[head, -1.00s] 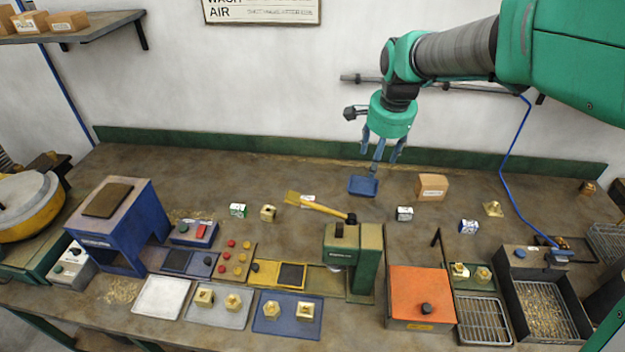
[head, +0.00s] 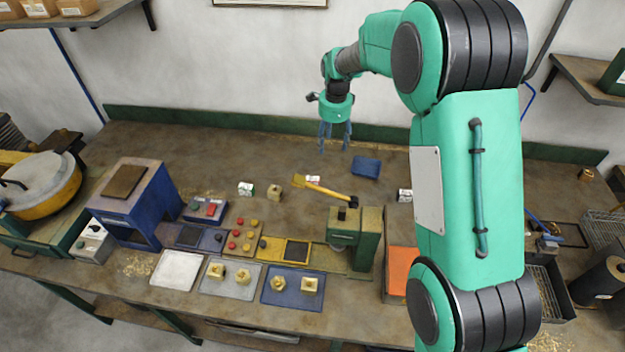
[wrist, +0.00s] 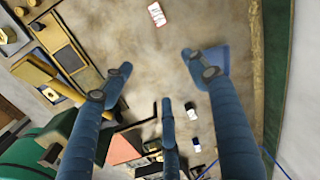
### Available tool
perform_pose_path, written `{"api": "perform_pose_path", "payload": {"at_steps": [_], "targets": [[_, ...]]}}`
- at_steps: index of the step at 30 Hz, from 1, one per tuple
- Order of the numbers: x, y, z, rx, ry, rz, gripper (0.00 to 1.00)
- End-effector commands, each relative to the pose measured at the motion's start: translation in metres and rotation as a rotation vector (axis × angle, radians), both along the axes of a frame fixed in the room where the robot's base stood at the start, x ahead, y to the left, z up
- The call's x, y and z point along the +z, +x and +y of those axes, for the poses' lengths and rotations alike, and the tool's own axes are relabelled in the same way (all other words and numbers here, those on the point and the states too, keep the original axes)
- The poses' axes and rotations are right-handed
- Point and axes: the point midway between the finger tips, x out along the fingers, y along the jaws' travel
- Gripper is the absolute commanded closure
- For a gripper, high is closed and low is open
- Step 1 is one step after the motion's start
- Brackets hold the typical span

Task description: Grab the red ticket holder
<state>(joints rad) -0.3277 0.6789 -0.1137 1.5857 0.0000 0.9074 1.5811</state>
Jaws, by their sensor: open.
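A small white card with a red edge, which looks like the red ticket holder (wrist: 156,14), lies flat on the bench at the top of the wrist view. The card is outside the fingers.
A blue pan (head: 366,167) lies to the right. My arm hides the right-hand bench.

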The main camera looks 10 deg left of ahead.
Motion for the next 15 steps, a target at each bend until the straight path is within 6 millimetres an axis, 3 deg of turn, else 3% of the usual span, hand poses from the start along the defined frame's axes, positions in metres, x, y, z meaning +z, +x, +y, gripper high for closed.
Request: {"api": "perform_pose_path", "payload": {"at_steps": [9, 15], "targets": [[-0.066, 0.025, 0.046, -0.149, -0.008, 0.053, 0.41], [-0.099, 0.032, 0.066, -0.221, -0.013, 0.074, 0.41]]}}
